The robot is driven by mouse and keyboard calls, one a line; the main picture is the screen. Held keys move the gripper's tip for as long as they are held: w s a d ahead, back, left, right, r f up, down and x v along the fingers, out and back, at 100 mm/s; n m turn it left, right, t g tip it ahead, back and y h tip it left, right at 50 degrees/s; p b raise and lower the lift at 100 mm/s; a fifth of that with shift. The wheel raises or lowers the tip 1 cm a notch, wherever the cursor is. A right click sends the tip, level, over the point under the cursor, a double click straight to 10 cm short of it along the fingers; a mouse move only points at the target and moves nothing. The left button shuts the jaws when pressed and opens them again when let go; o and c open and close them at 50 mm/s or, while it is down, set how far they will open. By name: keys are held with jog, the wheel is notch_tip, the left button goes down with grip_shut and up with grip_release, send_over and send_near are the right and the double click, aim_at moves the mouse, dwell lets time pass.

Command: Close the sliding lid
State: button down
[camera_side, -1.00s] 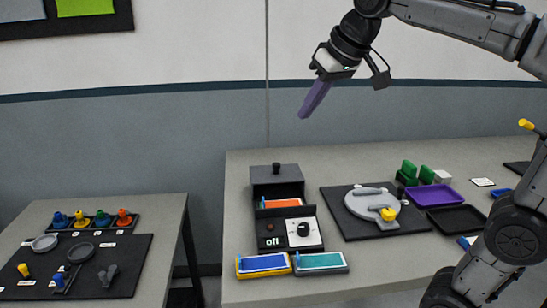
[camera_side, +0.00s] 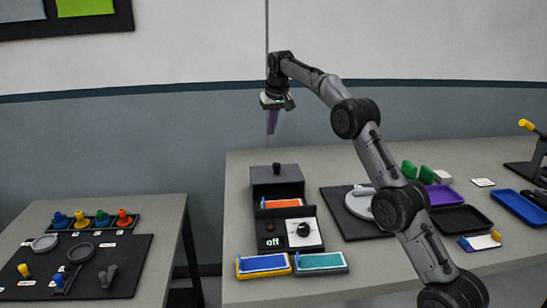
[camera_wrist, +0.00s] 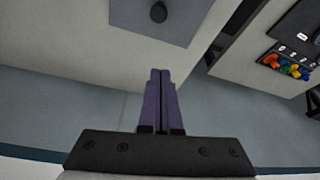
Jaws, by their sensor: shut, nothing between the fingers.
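The sliding lid (camera_side: 263,173) is a dark grey plate with a black knob (camera_side: 277,168), at the back of a dark box (camera_side: 256,216) on the main table. The front part of the box is open, and an orange block (camera_side: 282,203) shows inside. In the wrist view the lid (camera_wrist: 185,22) is at the top edge, with its round knob (camera_wrist: 158,12). My gripper (camera_side: 271,132) points down in the air above and behind the lid, apart from it. Its purple fingers (camera_wrist: 160,75) are together and empty in the wrist view.
The box front has a white dial panel (camera_side: 304,232) and an "off" display (camera_side: 272,242). Blue (camera_side: 262,264) and teal (camera_side: 320,261) trays stand before it. My arm partly hides a grey round device (camera_side: 358,204) at right. A second table (camera_side: 170,225) stands left across a gap.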

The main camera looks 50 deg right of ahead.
jog(key=f, duration=0.2)
send_over(270, 166)
notch_tip(270, 166, down, 8)
jog(key=shift+r, duration=0.1)
jog(key=shift+s+a, duration=0.45)
jog(key=shift+s, duration=0.3)
jog(key=shift+s+a, duration=0.4)
jog(key=shift+s, duration=0.3)
jog(key=shift+a, duration=0.1)
jog(key=s+a, duration=0.9)
jog(key=shift+s, duration=0.15)
jog(key=shift+s+a+f, duration=0.2)
jog(key=shift+a, duration=0.05)
